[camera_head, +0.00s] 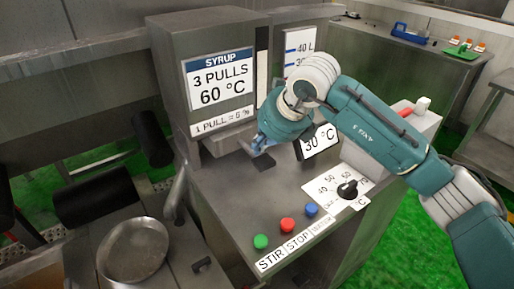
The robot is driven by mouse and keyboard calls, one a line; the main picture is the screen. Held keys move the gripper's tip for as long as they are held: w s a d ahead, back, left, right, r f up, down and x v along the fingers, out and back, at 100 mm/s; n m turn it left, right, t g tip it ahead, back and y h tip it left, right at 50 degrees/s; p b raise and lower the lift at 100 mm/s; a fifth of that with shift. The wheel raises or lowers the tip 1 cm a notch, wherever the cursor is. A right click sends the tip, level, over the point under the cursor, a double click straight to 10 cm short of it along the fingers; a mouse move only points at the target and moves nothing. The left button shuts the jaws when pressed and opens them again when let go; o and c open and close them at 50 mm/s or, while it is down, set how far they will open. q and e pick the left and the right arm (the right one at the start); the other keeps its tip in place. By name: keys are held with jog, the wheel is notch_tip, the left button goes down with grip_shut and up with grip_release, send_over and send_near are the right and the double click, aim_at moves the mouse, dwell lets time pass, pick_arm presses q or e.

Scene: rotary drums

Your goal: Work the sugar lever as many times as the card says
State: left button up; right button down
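The card (220,80) on the grey machine's front reads SYRUP, 3 PULLS, 60 °C. A label (222,122) below it reads 1 PULL = 5 %. My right gripper (258,146) is at the front of the machine, just right of and below that label. Its fingers are small and partly covered by its own body, so I cannot tell whether they are open or shut, or whether they touch anything. I cannot make out the sugar lever for certain; the gripper and arm cover part of the machine's front. My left gripper is not in view.
The panel below has green (261,241), red (287,225) and blue (311,210) buttons and a black knob (348,189). A 30 °C display (319,142) is partly behind my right arm. A round metal pan (133,250) and dark cylinders (95,197) are at left.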

aim_at(261, 156)
jog(key=shift+s+d+f+b, duration=0.1)
jog(key=shift+s+f+b, duration=0.05)
jog(key=shift+f+b, duration=0.6)
jog(key=shift+s+d+f+b, duration=0.15)
jog(key=shift+f+b, duration=0.25)
jog(key=shift+f, duration=0.55)
dwell(0.4)
jog(key=shift+a+r, duration=0.1)
jog(key=shift+r, duration=0.05)
jog(key=shift+w+r+p, duration=0.2)
jog(key=shift+r+p, duration=0.7)
jog(key=shift+r, duration=0.95)
jog(key=shift+r+p, duration=0.3)
jog(key=shift+r, duration=0.65)
jog(key=shift+w+a+r, duration=0.15)
jog(key=shift+r, duration=0.3)
jog(key=r+p, duration=0.2)
jog(key=r, duration=0.1)
jog(key=w+r+p, duration=0.1)
jog(key=r, duration=0.1)
jog(key=shift+a, duration=0.35)
jog(key=shift+f, duration=0.1)
